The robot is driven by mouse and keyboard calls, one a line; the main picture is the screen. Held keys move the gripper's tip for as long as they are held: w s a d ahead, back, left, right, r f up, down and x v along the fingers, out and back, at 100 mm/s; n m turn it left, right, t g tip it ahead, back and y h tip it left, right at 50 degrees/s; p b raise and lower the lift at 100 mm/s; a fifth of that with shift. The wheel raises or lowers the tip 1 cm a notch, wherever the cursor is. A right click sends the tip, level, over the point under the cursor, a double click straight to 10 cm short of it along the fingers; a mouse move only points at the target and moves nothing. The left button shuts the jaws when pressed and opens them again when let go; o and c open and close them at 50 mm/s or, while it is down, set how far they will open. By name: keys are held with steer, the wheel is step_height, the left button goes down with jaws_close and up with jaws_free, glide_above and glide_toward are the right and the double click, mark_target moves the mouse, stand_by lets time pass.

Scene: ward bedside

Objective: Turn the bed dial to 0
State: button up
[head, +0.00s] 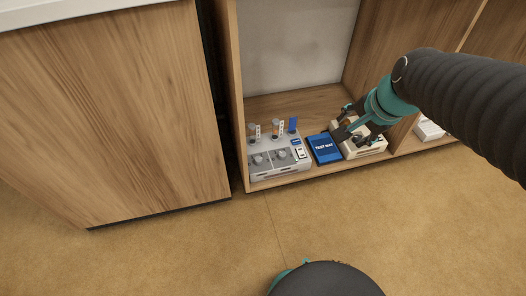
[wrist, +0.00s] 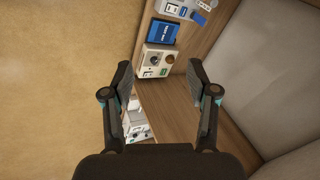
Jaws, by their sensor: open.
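A cream control box (head: 372,150) stands on the low wooden shelf, partly hidden by my gripper in the head view. My gripper (head: 342,124) is open and empty, above the box. In the wrist view the box shows between and beyond the two fingertips (wrist: 160,66). I cannot see contact.
A blue test mat (head: 324,148) lies left of the cream box. Left of that stands a grey-white unit (head: 283,168) with two knobs and upright tubes. Another white box (head: 430,129) sits farther right.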

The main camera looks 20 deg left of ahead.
steer(key=w+a+f+m+g+y+b, duration=0.1)
steer(key=w+a+f+m+b, duration=0.2)
steer(key=w+a+f+m, duration=0.8)
steer(key=m+g+b, duration=0.1)
steer(key=m+b, duration=0.1)
steer(key=m, duration=0.2)
glide_toward(259, 159)
steer(key=b+x, duration=0.4)
steer(key=x, duration=0.5)
jaws_close()
